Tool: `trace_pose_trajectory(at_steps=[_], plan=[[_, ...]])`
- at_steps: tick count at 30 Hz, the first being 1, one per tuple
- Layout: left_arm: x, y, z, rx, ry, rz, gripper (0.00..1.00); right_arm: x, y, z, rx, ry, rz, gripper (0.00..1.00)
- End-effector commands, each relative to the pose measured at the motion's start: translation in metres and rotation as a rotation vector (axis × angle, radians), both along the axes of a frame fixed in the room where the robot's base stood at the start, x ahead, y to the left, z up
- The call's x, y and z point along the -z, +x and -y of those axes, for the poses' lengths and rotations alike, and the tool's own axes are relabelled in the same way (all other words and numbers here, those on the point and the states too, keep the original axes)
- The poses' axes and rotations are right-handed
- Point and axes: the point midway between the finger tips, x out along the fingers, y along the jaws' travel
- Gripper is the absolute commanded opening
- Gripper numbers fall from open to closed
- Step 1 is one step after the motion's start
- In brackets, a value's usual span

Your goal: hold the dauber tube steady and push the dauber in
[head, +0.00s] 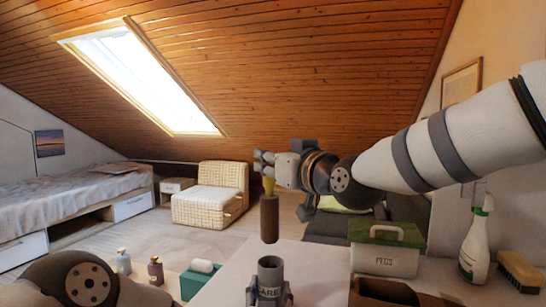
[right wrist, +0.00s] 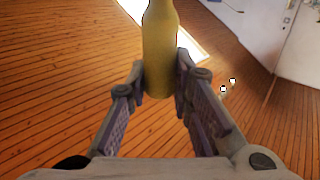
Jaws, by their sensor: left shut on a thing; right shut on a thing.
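The dauber (head: 269,220) has a dark brown, cylindrical lower end and a yellow handle. It hangs roughly upright in the head view. My right gripper (head: 265,163) is shut on its yellow handle, which also shows between the two fingers in the right wrist view (right wrist: 161,55). The dauber tube (head: 270,268) is a dark grey, open-topped cylinder with pale lettering low on its front. It stands upright just below the dauber, with a small gap between them in the picture. My left gripper (head: 269,293) is shut around the tube's lower part; the tube's bottom is out of view.
A white tabletop (head: 322,262) lies around the tube. A green-lidded box (head: 385,260), a spray bottle (head: 476,245) and a brush (head: 520,272) stand at the right. A teal box (head: 193,286) and two small bottles (head: 123,262) (head: 155,271) are at the left.

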Motion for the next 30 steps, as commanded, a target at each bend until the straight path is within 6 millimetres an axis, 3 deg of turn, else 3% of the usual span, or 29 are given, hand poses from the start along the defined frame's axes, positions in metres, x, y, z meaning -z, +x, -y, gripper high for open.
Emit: trace_pose_trajectory(at_steps=[7,21,30], plan=[[0.000,0.000,0.000,0.000,0.000,0.000,0.15,0.003,-0.001,0.000,-0.005,0.000,-0.001,0.00],[0.000,0.000,0.000,0.000,0.000,0.000,0.15,0.040,-0.001,0.000,-0.005,0.002,0.000,0.00],[0.000,0.000,0.000,0.000,0.000,0.000,0.15,0.043,-0.001,0.000,-0.005,0.003,0.001,0.00]])
